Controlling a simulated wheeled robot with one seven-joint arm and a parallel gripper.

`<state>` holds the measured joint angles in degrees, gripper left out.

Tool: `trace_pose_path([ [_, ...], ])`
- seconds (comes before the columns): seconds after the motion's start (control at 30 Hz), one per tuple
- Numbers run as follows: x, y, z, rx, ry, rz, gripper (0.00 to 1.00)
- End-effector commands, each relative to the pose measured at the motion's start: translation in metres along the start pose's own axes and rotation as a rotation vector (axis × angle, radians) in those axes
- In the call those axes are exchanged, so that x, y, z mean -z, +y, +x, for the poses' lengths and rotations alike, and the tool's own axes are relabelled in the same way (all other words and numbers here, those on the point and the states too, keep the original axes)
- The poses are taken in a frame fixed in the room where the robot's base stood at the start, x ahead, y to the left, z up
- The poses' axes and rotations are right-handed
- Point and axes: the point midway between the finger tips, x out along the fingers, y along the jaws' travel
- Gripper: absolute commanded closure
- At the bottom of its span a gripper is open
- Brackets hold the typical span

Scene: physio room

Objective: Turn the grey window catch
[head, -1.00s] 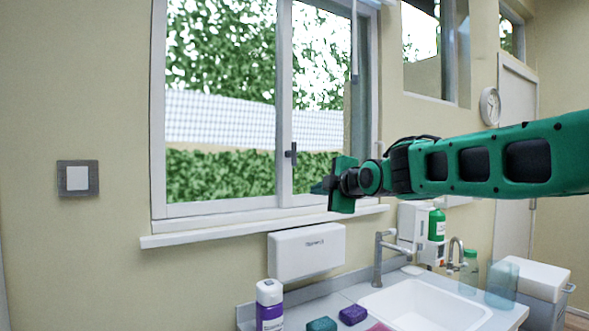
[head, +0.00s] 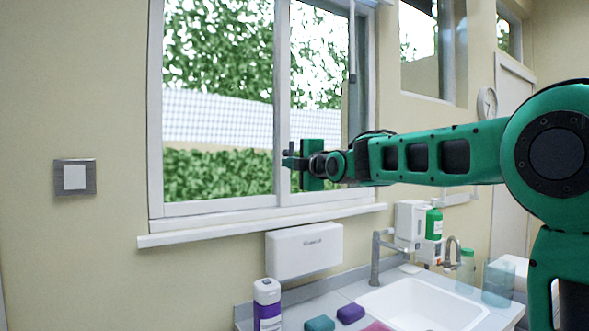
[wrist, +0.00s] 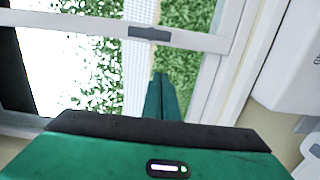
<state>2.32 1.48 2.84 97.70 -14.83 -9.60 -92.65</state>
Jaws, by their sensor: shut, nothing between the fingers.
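The grey window catch (head: 290,149) is a small dark handle on the upright bar between the two window panes. In the wrist view the catch (wrist: 149,34) lies lengthwise along that bar. My gripper (head: 287,162) is in front of the bar, by the lower part of the catch, and partly covers it in the head view. In the wrist view its green fingers (wrist: 161,80) are together with nothing between them. They point towards the catch, with a gap in the picture between tips and catch. Contact cannot be confirmed.
Below the sill (head: 260,226) are a white dispenser (head: 304,251), a sink (head: 420,305) with a tap (head: 377,258), a purple-labelled bottle (head: 267,305) and two small blocks, teal (head: 319,324) and purple (head: 350,313). The wall left of the window is clear except for a switch (head: 75,177).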

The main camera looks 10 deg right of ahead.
Motion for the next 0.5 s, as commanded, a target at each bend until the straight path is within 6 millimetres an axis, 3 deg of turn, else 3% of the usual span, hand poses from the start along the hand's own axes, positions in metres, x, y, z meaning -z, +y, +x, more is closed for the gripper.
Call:
trace_pose_path([
  [0.3,0.001,-0.001,0.057,0.001,0.002,0.001,1.00],
  [0.5,-0.029,0.000,0.061,0.000,-0.002,0.001,1.00],
])
